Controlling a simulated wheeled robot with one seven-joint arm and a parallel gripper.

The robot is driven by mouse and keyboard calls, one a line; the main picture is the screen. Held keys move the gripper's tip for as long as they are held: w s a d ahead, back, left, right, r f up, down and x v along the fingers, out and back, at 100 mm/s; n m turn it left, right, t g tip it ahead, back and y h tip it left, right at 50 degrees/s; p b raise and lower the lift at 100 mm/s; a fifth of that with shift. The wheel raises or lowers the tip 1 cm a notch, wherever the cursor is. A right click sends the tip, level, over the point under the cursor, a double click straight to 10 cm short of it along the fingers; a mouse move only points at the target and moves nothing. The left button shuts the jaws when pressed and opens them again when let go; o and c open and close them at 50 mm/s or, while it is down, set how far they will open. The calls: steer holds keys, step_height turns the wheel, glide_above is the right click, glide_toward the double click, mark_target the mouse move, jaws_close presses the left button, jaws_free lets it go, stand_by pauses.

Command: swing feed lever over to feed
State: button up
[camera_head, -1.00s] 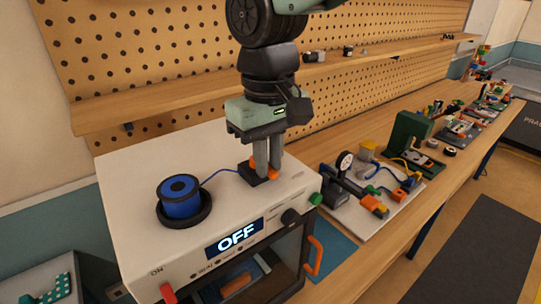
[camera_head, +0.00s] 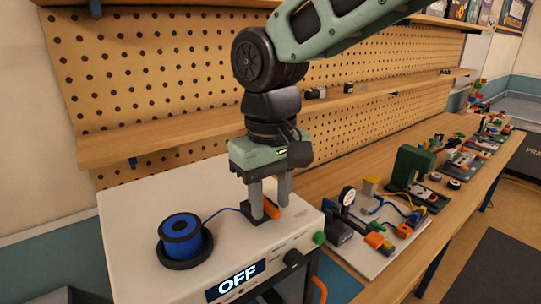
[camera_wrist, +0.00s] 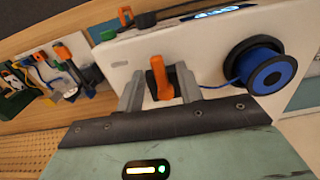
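The feed lever (camera_head: 271,208) is a small orange lever on a black base (camera_head: 250,217), on top of the white machine (camera_head: 130,215). My gripper (camera_head: 271,192) is over it, fingers down and apart, with the lever between or just beyond them. Contact with that finger cannot be told. Part of the lever and base is hidden by the fingers in the head view.
A blue filament spool (camera_head: 181,235) stands left of the lever, its blue strand running to the base. The machine's display (camera_head: 236,281) reads OFF. A pegboard shelf (camera_head: 180,136) is behind. A board of gadgets (camera_head: 371,255) lies to the right.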

steer(key=shift+r, duration=0.1)
step_height(320, 180, up, 17)
steer(key=b, duration=0.3)
steer(key=shift+r, duration=0.1)
steer(key=n+b, duration=0.1)
steer(key=b, duration=0.3)
glide_toward(296, 230)
steer(key=s+f, duration=0.5)
steer(key=s+d+f+b, duration=0.1)
steer(key=s+d+f, duration=0.3)
steer(key=f, duration=0.4)
steer(key=s+d+f+b, duration=0.2)
steer(key=s+d+f, duration=0.2)
steer(key=f, duration=0.5)
steer(key=shift+s+d+y, duration=0.15)
steer(key=shift+s+y, duration=0.15)
steer(key=shift+s, duration=0.55)
steer(key=shift+c, duration=0.3)
